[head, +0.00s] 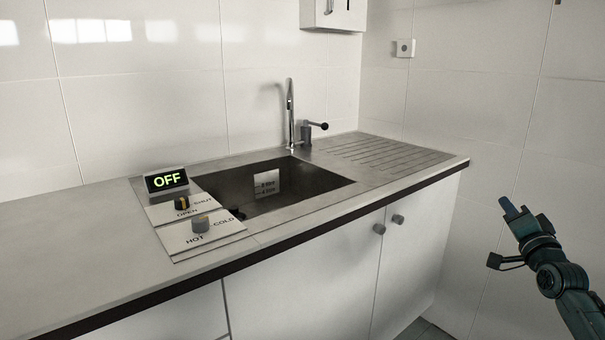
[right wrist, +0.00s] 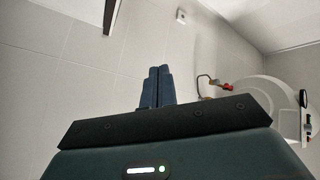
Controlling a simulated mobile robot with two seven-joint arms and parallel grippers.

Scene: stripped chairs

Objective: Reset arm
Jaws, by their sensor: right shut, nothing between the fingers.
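My right gripper (head: 509,207) is at the right side of the head view, raised in the air to the right of the sink counter. Its fingers point up and to the left, and they are shut with nothing between them. In the right wrist view the two blue fingers (right wrist: 157,84) lie side by side against a tiled wall. The gripper touches nothing. My left gripper is not in the head view.
A grey counter (head: 95,232) with a sink (head: 315,182), tap (head: 290,110) and ribbed drainer (head: 375,150) runs along the wall. A display (head: 167,181) reads OFF beside two knobs (head: 182,203). White cabinets (head: 310,270) stand below. The space around my right gripper is clear.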

